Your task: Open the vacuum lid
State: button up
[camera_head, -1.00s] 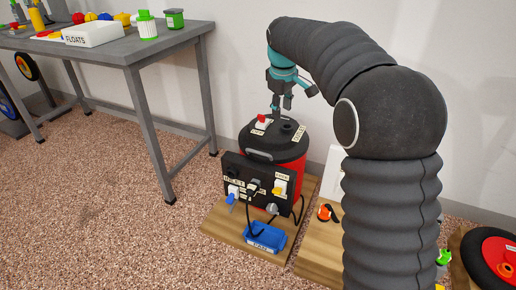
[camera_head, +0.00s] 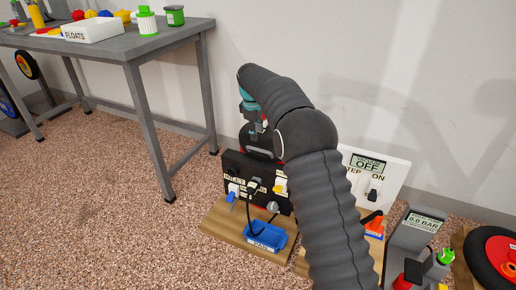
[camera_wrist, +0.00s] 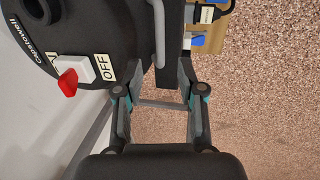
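The vacuum's dark round lid shows in the wrist view (camera_wrist: 95,25), at upper left, with a red-tipped switch (camera_wrist: 68,82) and an OFF label on it. A grey curved handle (camera_wrist: 159,35) stands at the lid's edge, just ahead of my fingers. My gripper (camera_wrist: 158,85) is open, its two fingers apart with nothing clearly held between them. I cannot tell whether a finger touches the handle. In the head view my gripper (camera_head: 262,125) is low over the vacuum (camera_head: 253,138), and my arm hides most of the lid. The lid looks closed.
A black panel with plugs (camera_head: 240,178) stands in front of the vacuum, with a blue tray (camera_head: 268,236) below. A white switch board reading VACUUM OFF (camera_head: 390,170) and a grey 0.0 BAR gauge (camera_head: 420,225) stand at right. A steel table (camera_head: 130,48) is at left.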

aim_at(258, 150)
jog(key=f, duration=0.2)
jog(key=w+f, duration=0.1)
jog(key=f, duration=0.2)
jog(key=f+b, duration=0.1)
jog(key=f, duration=0.2)
jog(key=shift+w+d, duration=0.2)
jog(key=shift+d, duration=0.05)
grip_shut()
